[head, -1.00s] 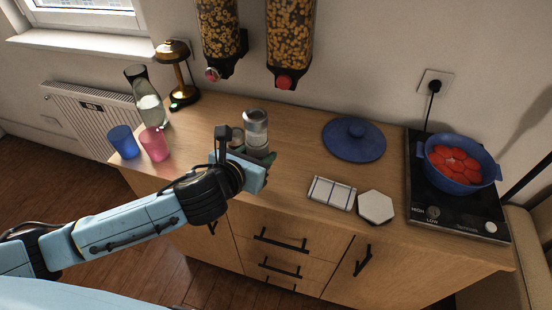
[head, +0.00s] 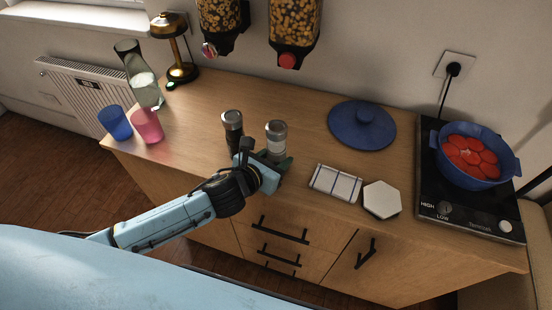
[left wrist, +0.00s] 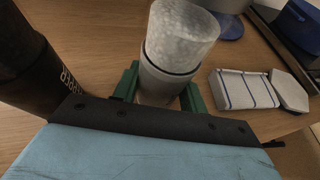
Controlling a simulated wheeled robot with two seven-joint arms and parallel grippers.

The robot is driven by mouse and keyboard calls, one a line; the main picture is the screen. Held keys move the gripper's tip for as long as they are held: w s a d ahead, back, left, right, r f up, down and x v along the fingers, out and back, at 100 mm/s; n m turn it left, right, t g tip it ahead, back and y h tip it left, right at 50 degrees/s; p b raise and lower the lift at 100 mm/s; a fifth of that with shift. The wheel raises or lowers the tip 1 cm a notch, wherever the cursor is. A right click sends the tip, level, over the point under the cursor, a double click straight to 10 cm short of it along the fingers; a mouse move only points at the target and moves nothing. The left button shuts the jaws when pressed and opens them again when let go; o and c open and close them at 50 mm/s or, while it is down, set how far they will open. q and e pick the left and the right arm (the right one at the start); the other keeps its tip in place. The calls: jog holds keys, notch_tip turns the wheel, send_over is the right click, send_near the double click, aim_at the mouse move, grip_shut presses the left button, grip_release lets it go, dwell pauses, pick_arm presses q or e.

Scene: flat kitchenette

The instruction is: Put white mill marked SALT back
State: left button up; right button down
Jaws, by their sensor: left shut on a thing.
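The white salt mill (head: 276,141), with a grey top, stands upright over the counter in the head view. My left gripper (head: 272,168) is shut on its lower part. In the left wrist view the mill (left wrist: 178,45) shows between the green fingers of the gripper (left wrist: 160,95); its label is not readable. A dark mill (head: 233,132) stands just left of it, and the lettering PEPPER partly shows on it in the left wrist view (left wrist: 35,75). Whether the white mill's base touches the counter is hidden. My right gripper is not in view.
A striped white cloth or tile (head: 335,183) and a white hexagonal coaster (head: 382,199) lie to the right. A blue lid (head: 362,125) lies behind them. A blue pot (head: 472,158) stands on the hob (head: 462,212). Blue (head: 115,122) and pink (head: 147,126) cups stand left. Counter behind the mills is clear.

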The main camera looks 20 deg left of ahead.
pick_arm(q)
jog(key=shift+w+r, duration=0.1)
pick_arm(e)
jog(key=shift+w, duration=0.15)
pick_arm(q)
jog(key=shift+f, duration=0.2)
jog(key=o, duration=1.1)
jog(key=shift+o, duration=0.2)
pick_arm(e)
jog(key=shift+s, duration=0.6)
pick_arm(q)
jog(key=shift+r, duration=0.15)
jog(key=shift+s+a+r, duration=0.1)
jog(key=shift+s, duration=0.2)
jog(key=p+v, duration=0.1)
jog(key=v, duration=1)
jog(key=shift+s+p, duration=0.2)
jog(key=shift+p, duration=0.1)
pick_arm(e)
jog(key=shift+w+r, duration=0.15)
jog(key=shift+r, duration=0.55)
